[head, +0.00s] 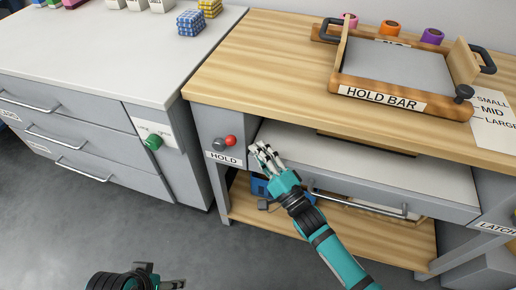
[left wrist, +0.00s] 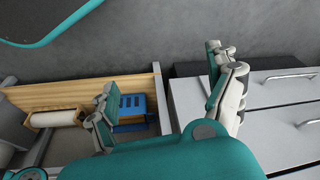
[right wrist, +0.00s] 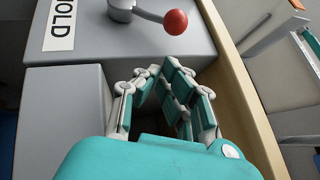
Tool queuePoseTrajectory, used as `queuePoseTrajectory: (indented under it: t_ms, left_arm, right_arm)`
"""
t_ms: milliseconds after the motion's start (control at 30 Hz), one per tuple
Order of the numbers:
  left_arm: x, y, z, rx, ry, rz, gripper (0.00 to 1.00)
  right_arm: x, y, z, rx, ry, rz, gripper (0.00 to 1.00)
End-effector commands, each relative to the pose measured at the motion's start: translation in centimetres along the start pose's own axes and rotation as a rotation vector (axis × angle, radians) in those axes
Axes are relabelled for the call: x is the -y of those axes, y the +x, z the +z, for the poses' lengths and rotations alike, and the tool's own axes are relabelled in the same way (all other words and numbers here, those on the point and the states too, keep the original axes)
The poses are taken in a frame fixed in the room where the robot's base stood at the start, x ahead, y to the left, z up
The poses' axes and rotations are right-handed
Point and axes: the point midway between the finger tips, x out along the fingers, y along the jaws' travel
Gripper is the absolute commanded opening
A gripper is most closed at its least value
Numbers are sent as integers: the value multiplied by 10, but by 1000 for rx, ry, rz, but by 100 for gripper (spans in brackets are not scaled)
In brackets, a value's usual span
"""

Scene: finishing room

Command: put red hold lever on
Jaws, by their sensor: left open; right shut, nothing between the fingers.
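The hold lever has a red ball (head: 230,140) on a short arm from a grey pivot. It is mounted on the bench's front left post, above the HOLD label (head: 223,158). In the head view the ball sits to the right of the pivot. The red ball (right wrist: 175,21) also shows at the top of the right wrist view. My right gripper (head: 262,152) is shut and empty, just right of the lever and apart from it. My left gripper (left wrist: 162,75) is open and empty over the floor, mostly out of the head view.
A HOLD BAR tray (head: 400,72) sits on the wooden bench top. A drawer with a bar handle (head: 360,207) lies right of the lever. A grey cabinet (head: 70,125) with a green knob (head: 153,142) stands at the left. The floor in front is clear.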

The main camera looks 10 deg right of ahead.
Motion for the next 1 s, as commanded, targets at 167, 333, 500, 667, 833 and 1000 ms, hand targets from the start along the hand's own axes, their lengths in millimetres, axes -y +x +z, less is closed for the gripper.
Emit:
queuePoseTrajectory:
  t_ms: [167, 333, 500, 667, 833, 1000]
  left_arm:
    - [-5, -8, -3, -17, -5, 11, 89]
    - [-2, 10, 4, 13, -3, 4, 89]
    - [0, 19, 1, 7, 1, 0, 89]
    - [0, 23, -3, -1, 3, 0, 89]
    - [0, 25, -3, 0, 3, 0, 89]
    - [-1, 25, -2, 3, 4, 2, 89]
  right_arm:
    - [-3, -24, 0, -1, 1, 4, 0]
    - [-4, -52, 0, 0, 1, 4, 0]
    - [-5, -81, 0, -1, 1, 3, 0]
    - [-5, -97, 0, 0, 0, 1, 0]
    - [-5, -101, 0, -1, 1, -1, 0]
    - [-5, -100, 0, 0, 1, -1, 0]
